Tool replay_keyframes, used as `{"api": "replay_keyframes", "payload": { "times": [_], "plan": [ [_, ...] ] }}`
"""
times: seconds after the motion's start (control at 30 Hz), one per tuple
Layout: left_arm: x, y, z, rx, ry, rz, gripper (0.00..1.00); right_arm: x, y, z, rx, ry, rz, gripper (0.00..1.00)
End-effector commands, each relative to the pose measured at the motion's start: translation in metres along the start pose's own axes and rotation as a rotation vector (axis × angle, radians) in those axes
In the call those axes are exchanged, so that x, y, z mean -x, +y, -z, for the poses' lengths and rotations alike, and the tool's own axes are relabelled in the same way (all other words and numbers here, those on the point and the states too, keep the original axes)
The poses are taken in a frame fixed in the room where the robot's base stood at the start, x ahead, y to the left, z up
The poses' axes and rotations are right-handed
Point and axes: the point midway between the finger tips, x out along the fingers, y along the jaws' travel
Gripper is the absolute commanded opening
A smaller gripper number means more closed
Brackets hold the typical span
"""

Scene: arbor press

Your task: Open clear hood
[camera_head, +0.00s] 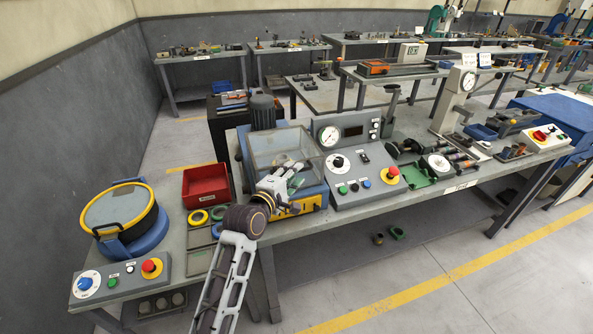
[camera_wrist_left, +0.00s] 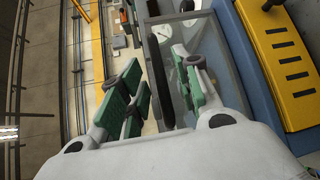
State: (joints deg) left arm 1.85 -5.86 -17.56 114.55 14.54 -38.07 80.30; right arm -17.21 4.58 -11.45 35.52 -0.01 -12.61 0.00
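The clear hood (camera_head: 272,145) is a see-through box with grey edges on a blue and yellow machine on the near bench. It appears closed. In the left wrist view, its clear panel (camera_wrist_left: 228,62) lies on the right, beside the machine's yellow slotted panel (camera_wrist_left: 283,62). My left gripper (camera_head: 293,176) is at the hood's front, above the yellow front. In the left wrist view, its green-padded fingers (camera_wrist_left: 158,82) are spread apart, with a dark bar (camera_wrist_left: 157,75) showing between them. I cannot tell whether they touch it. My right gripper is not in view.
A control panel with a gauge (camera_head: 354,160) stands right of the hood. A red bin (camera_head: 206,185) and a round yellow-rimmed device (camera_head: 120,210) are to the left. A button box (camera_head: 122,279) sits at the bench's near left corner.

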Motion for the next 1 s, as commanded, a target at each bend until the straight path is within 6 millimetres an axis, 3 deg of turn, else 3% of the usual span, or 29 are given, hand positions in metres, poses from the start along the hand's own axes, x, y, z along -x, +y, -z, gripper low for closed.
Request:
{"api": "replay_keyframes", "payload": {
  "times": [0.3,0.73,1.0],
  "plan": [
    [-0.023,0.000,0.000,0.001,0.000,0.000,0.33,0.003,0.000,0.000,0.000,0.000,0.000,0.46],
    [-0.027,0.000,0.000,0.001,0.000,-0.001,0.33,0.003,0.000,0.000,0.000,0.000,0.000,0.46],
    [-0.027,0.000,0.000,0.001,0.000,0.000,0.01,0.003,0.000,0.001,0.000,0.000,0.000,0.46]
  ]
}}
